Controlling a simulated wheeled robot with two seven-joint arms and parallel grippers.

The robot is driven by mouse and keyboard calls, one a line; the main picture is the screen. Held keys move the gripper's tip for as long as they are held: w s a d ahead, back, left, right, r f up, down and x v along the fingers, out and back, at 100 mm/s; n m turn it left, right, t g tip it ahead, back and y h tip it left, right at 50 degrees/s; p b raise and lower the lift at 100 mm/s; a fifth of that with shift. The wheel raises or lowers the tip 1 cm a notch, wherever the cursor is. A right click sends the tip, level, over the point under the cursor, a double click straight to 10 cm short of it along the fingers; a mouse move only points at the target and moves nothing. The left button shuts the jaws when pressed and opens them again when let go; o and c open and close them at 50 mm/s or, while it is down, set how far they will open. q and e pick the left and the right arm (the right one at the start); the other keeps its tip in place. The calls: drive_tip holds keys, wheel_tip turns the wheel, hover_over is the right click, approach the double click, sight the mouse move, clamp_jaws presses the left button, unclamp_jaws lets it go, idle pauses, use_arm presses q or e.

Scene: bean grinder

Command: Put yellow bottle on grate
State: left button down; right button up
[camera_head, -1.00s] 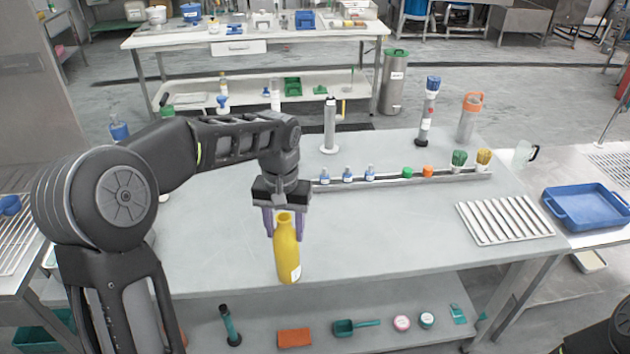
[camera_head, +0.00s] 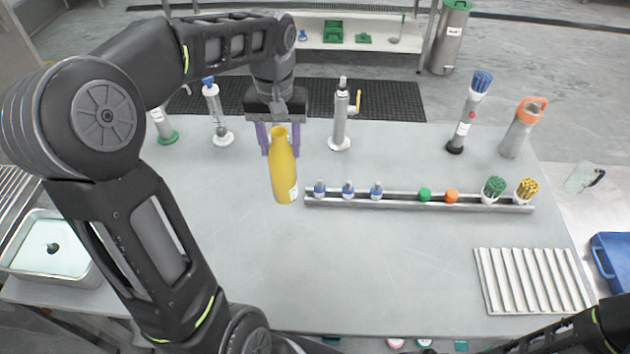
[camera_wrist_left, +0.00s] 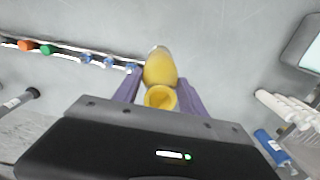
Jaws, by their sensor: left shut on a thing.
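The yellow bottle (camera_head: 285,182) is held upright with a slight tilt, its open mouth up and a white label low on its side. My left gripper (camera_head: 280,149) is shut on its upper part, with one purple finger on each side. The left wrist view also shows the bottle (camera_wrist_left: 158,68) between the fingers of the gripper (camera_wrist_left: 158,92). The bottle looks to be above the table; its exact height is hard to tell. The grate (camera_head: 488,284), pale and slatted, lies at the table's right front, apart from the bottle, and looks empty. My right gripper is not in view.
A metal rail (camera_head: 410,202) with several small bottles and brushes stands right of the yellow bottle. Tall tools, including a grey cylinder with a yellow handle (camera_head: 341,120), stand behind. The front middle of the table (camera_head: 370,270) is clear. A blue tray (camera_head: 612,255) is at the far right.

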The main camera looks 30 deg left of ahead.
sight(282, 165)
use_arm(q)
drive_tip(key=shift+w, duration=0.1)
drive_tip(key=shift+s, duration=0.25)
drive_tip(key=shift+f, duration=0.35)
wheel_tip(282, 165, down, 6)
drive_tip(key=b, duration=0.3)
drive_tip(key=shift+w+r, duration=0.15)
drive_tip(key=shift+r, duration=0.1)
